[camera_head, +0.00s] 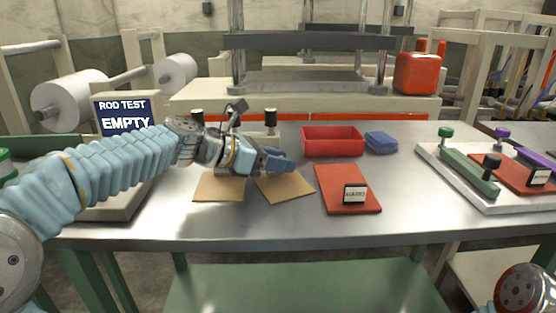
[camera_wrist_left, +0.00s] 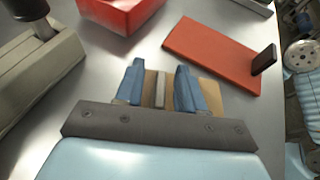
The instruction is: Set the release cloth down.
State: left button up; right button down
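Two tan sheets lie on the metal bench, a left one (camera_head: 218,187) and a right, turned one (camera_head: 288,188); I take the release cloth to be one of these. My left gripper (camera_head: 287,161) is low over the far edge of the right sheet. In the left wrist view its two blue fingers (camera_wrist_left: 160,88) stand apart. A narrow grey bar (camera_wrist_left: 160,92) shows between them, with a gap on each side. The tan sheet (camera_wrist_left: 210,93) shows between and beyond the fingers, partly hidden by them. My right gripper is out of view.
A red-orange plate (camera_head: 333,182) with a small black label stand (camera_head: 355,194) lies right of the sheets. Behind are a red bin (camera_head: 332,141) and a folded blue cloth-like stack (camera_head: 381,142). A sign (camera_head: 124,114) reads "ROD TEST EMPTY". Bench front is clear.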

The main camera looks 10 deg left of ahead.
pick_arm(q)
jog(key=shift+s+a+r, duration=0.1)
jog(key=shift+a+r, duration=0.05)
jog(key=shift+r, duration=0.05)
jog(key=v, duration=1.1)
jog(key=shift+s+a+r, duration=0.15)
jog(key=shift+a, duration=0.1)
